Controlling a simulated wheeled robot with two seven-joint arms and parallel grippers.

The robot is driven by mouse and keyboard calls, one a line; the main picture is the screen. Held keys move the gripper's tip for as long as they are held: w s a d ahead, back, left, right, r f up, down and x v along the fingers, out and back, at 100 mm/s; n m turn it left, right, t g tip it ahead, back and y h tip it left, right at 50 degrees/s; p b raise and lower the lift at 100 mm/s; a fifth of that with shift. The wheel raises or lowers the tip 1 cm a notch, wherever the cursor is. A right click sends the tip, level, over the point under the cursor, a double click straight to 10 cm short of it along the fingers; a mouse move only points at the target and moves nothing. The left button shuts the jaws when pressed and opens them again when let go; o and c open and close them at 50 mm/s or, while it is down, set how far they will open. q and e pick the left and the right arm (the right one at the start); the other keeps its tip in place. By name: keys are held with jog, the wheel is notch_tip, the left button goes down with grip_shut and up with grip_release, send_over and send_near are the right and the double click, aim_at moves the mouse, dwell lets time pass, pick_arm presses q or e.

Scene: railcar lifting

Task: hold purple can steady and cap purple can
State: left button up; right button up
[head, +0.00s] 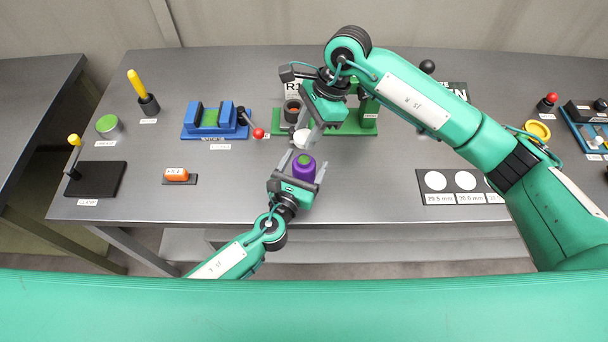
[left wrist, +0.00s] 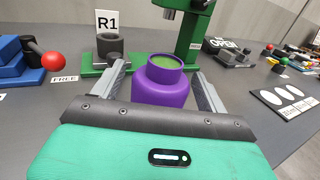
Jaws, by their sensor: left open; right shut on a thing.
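The purple can (head: 303,168) stands upright on the table near the front middle. In the left wrist view the purple can (left wrist: 162,82) shows an open neck with a green inside. My left gripper (head: 304,168) is open, with one finger on each side of the can; the left wrist view shows slight gaps beside it. My right gripper (head: 306,136) is shut on a white cap (head: 302,138), held behind and above the can in the head view. The cap does not show in the left wrist view.
A green press (head: 365,115) with a dark cup (head: 292,108) stands just behind. A blue vise (head: 212,122) with a red-knobbed handle (head: 259,133) is to the left. A board with white discs (head: 436,182) lies to the right.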

pick_arm(q)
jog(key=c, duration=1.5)
pick_arm(e)
send_over(303, 159)
jog(key=d, duration=0.1)
jog(key=shift+w+f, duration=0.15)
jog(key=shift+f, duration=2.35)
jog(key=shift+f, duration=0.85)
jog(key=shift+f, duration=0.55)
